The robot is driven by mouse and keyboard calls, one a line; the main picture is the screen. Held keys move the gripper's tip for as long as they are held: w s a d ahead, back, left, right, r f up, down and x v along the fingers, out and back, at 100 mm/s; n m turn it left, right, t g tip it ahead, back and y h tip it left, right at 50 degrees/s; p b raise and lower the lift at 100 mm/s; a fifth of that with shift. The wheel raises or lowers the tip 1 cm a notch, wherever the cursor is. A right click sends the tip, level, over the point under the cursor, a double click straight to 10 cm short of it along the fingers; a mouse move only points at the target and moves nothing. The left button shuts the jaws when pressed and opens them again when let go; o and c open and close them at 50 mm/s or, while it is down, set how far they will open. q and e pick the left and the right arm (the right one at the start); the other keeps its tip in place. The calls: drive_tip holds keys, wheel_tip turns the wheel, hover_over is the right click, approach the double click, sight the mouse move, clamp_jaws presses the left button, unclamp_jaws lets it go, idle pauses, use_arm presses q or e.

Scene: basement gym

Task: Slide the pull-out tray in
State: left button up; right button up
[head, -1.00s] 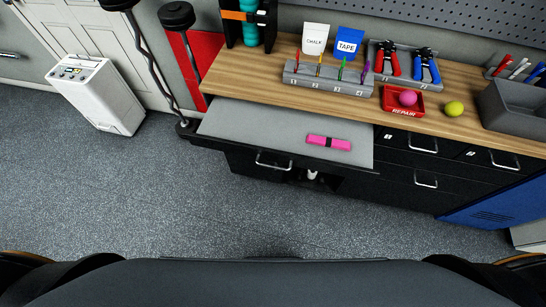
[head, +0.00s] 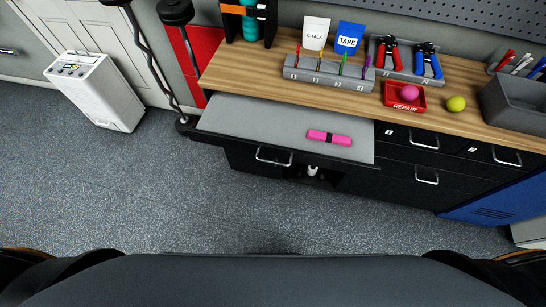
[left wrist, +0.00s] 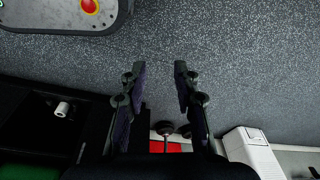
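The pull-out tray (head: 250,124) is a light grey board with a dark front edge, pulled out under the wooden worktop at its left part. A pink bundle with a black band (head: 329,137) lies on the tray's right part. My left gripper (left wrist: 160,68) shows in the left wrist view with its two fingers apart, empty, over the grey speckled floor. Neither gripper shows in the head view, and my right gripper is in no view.
The wooden worktop (head: 236,73) holds a grey slotted holder (head: 327,74), pliers, a red repair tray (head: 404,104) and a yellow-green ball (head: 456,104). A white appliance (head: 98,92) stands at left. Floor before the bench is clear.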

use_arm(q)
drive_tip(key=w+n, duration=0.1)
drive_tip(key=w, duration=0.1)
drive_tip(key=w+b, duration=0.1)
drive_tip(key=w, duration=0.2)
drive_tip(key=w+d+n+t+h+b, duration=0.1)
drive_tip(key=w, duration=0.1)
drive_tip(key=shift+w+n, duration=0.3)
drive_tip(key=shift+w, duration=0.05)
drive_tip(key=shift+c, duration=0.4)
drive_tip(key=n+t+h+b, duration=0.4)
drive_tip(key=t+h+b, duration=0.25)
drive_tip(key=h, duration=0.65)
approach(272, 162)
drive_tip(key=shift+g, duration=0.35)
drive_tip(key=x, duration=0.5)
drive_tip(key=p+x, duration=0.1)
drive_tip(key=x, duration=0.4)
drive_tip(key=shift+w+a+f, duration=0.1)
drive_tip(key=shift+w, duration=0.2)
clamp_jaws()
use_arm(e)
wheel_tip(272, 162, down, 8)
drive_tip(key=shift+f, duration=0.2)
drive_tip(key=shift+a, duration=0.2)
